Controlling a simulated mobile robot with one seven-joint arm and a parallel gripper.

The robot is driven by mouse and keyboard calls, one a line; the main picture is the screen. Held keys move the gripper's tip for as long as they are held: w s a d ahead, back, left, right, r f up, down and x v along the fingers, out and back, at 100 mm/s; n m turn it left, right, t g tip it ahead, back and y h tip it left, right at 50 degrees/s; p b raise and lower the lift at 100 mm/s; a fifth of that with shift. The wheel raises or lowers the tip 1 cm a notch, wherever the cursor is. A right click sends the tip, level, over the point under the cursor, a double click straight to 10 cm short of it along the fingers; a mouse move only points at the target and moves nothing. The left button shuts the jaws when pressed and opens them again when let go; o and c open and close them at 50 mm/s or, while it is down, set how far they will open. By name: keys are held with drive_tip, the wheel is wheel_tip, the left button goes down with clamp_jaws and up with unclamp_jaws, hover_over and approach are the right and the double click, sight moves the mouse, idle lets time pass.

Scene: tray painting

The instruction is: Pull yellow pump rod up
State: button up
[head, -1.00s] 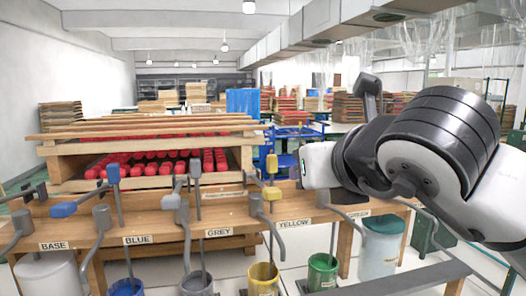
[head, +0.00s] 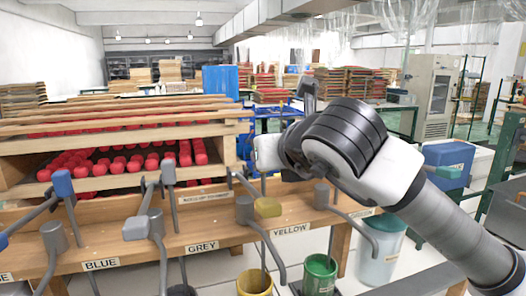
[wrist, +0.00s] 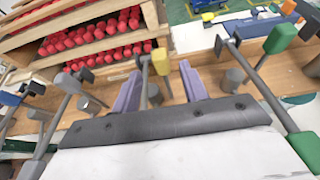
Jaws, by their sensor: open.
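In the wrist view, the yellow handle (wrist: 160,63) lies in line with the gap between the two purple fingers of my gripper (wrist: 160,74). The fingers are apart and hold nothing. I cannot tell how far the handle is from the fingertips. In the head view my wrist hides the fingers. The yellow bucket (head: 255,283) stands below the bench.
Other pump rods stand close by: a grey handle (head: 136,227) and a blue handle (head: 62,183) to the left, and a green handle (wrist: 280,38) at the right in the wrist view. A wooden rack (head: 228,155) with red rollers stands behind the bench. A green bucket (head: 320,268) stands below.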

drive_tip(key=p+x, duration=0.1)
drive_tip(key=x, duration=0.5)
drive_tip(key=shift+w+a+f, duration=0.1)
drive_tip(key=shift+w+f, duration=0.05)
drive_tip(key=shift+w, duration=0.2)
clamp_jaws()
